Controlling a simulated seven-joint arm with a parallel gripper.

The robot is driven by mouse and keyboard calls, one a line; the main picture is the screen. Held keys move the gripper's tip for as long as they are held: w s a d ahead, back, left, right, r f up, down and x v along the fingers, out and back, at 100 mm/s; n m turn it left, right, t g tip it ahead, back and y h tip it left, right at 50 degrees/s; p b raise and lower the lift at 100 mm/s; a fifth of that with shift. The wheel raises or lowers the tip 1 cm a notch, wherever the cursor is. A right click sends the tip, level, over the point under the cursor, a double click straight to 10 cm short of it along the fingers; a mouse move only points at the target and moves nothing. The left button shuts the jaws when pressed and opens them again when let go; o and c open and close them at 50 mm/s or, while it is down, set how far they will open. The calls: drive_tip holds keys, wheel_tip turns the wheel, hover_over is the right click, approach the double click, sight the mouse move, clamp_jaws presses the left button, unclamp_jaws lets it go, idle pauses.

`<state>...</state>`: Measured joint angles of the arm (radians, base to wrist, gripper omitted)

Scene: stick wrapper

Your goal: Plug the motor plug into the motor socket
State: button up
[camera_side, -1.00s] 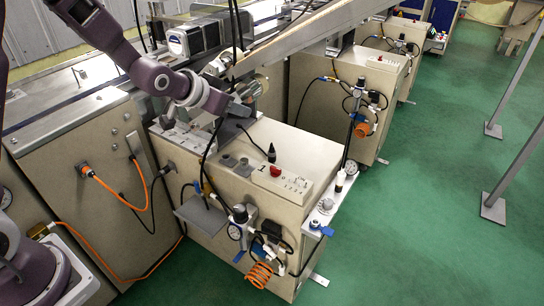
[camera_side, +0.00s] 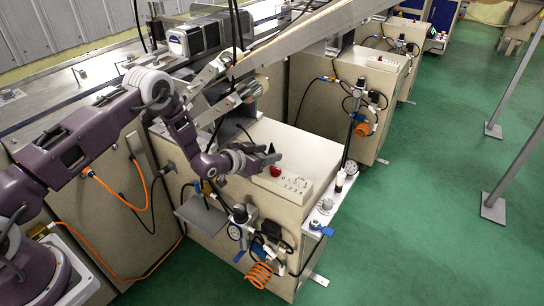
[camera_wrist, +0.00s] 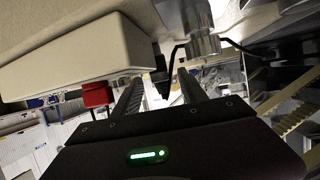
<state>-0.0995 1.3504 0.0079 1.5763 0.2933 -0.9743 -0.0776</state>
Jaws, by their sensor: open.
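The motor plug, a small black cone (camera_side: 271,149), stands upright on top of the beige cabinet near its red switch. My gripper (camera_side: 276,154) is low over the cabinet top, with its fingers around the plug's position. In the wrist view the fingers of my gripper (camera_wrist: 160,78) are apart. The black plug (camera_wrist: 161,84) shows between them, with gaps on both sides, so it is not clamped. A silver cylinder (camera_wrist: 203,42) with a black cable beside it shows above the right finger; I cannot tell whether it is the motor socket. My arm covers that part of the cabinet top in the side view.
The cabinet (camera_side: 235,205) carries a raised switch box with a red switch (camera_side: 275,171), also seen left of the fingers in the wrist view (camera_wrist: 97,94). Air fittings and an orange coiled hose (camera_side: 259,274) hang on its front. A slanted metal beam (camera_side: 300,38) passes above and behind.

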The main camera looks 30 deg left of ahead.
clamp_jaws()
wheel_tip(320, 180, up, 17)
drive_tip(key=s+a+f, duration=0.3)
drive_tip(key=a+f, duration=0.1)
drive_tip(key=a, duration=0.2)
drive_tip(key=s+a+f, duration=0.3)
drive_tip(key=s+a, duration=0.1)
drive_tip(key=a, duration=0.3)
drive_tip(key=shift+a+f, duration=0.3)
drive_tip(key=shift+f, duration=0.1)
